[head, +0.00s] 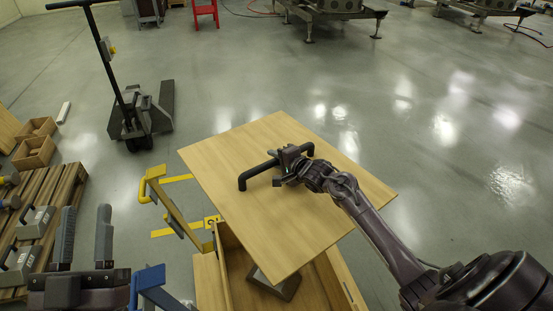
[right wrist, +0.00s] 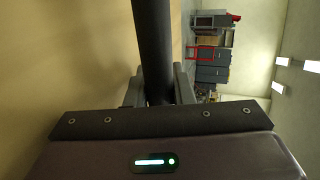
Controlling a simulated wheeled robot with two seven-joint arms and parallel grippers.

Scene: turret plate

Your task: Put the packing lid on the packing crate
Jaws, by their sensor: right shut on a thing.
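The packing lid (head: 225,160) is a flat square wooden board with a black bar handle (head: 258,172). My right gripper (head: 291,160) is shut on this handle. In the right wrist view the handle (right wrist: 152,45) runs between the fingers, with the lid's face (right wrist: 65,60) to the left. The lid is up over the packing crate (head: 222,268), shifted toward the back and covering part of its opening. The crate is an open wooden box with a dark metal part (head: 273,284) inside, partly hidden by the lid. My left gripper (head: 85,225) is open and empty, left of the crate.
A pallet (head: 40,205) with metal parts and small wooden boxes (head: 35,152) is at far left. A pallet truck (head: 135,125) stands behind. Floor at right is clear.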

